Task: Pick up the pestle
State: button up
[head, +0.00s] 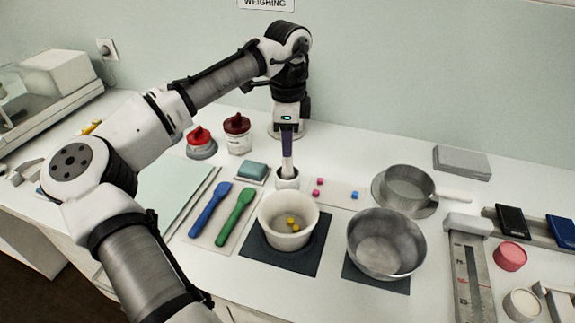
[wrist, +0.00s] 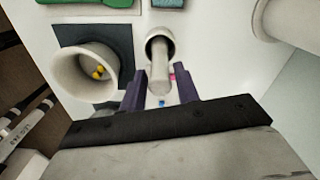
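The pestle (head: 287,162) is a pale rod standing upright in a small round white holder (head: 288,181) on the table. In the wrist view the pestle (wrist: 160,78) rises out of the holder (wrist: 161,38) toward my camera. My gripper (head: 287,148) is above the holder, pointing down, with its purple fingers around the pestle's upper part. In the wrist view my gripper (wrist: 160,72) has one finger on each side of the pestle, with narrow gaps showing, so it looks open. The pestle's lower end is hidden in the holder.
A white mortar (head: 270,222) with yellow pieces stands in front on a dark mat. A metal bowl (head: 385,250) and a pan (head: 407,185) are to the right. Blue (head: 208,213) and green (head: 233,220) spatulas and red-topped jars (head: 238,135) are to the left. Small pink and blue cubes lie close by.

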grip_shut()
notch_tip(320, 180, up, 20)
dwell(0.6)
